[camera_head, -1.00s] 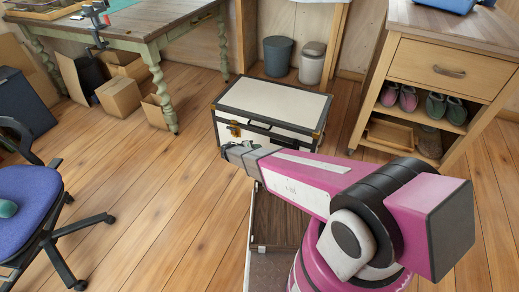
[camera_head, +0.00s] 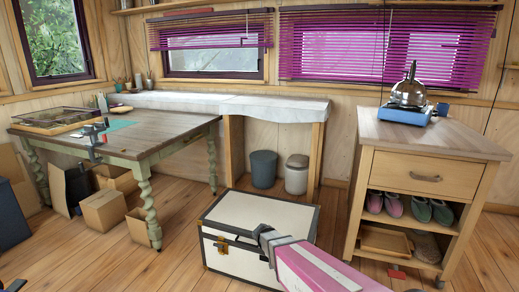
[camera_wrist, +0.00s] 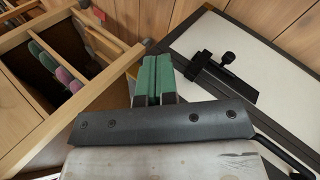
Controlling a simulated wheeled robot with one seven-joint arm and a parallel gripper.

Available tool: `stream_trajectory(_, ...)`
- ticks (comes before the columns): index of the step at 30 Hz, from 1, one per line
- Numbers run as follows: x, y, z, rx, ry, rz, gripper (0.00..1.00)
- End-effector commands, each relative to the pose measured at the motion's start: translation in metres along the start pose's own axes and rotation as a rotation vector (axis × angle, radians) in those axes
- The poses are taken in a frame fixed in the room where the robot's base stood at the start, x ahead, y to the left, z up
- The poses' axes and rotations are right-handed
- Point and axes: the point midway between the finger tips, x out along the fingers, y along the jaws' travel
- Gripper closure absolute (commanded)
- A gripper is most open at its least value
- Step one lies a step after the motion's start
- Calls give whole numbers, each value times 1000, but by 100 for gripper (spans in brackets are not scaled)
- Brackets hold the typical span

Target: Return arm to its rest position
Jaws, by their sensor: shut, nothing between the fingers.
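My gripper (camera_wrist: 154,78) shows in the wrist view. Its two green-padded fingers are side by side and shut, with nothing between them. It is near the white trunk (camera_wrist: 278,28), whose black-edged lid and dark latch are at the right of that view. In the head view the trunk (camera_head: 270,213) stands closed on the floor. My pink arm comes in from the bottom and its grey end overlaps the trunk's front right in the picture. I cannot make out the fingers in the head view.
A wooden cabinet (camera_head: 425,162) with slippers on its shelf stands right of the trunk. A kettle (camera_head: 409,90) sits on a blue stove on top. A green-legged table (camera_head: 150,128) and cardboard boxes (camera_head: 104,210) are at the left. Two bins (camera_head: 264,169) stand behind the trunk.

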Motion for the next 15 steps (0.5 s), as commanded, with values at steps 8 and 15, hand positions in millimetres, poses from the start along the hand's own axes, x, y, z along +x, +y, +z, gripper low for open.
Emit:
stream_trajectory(8,-28,88,63,19,-34,-372,100)
stream_trajectory(15,-50,127,91,39,20,-587,100)
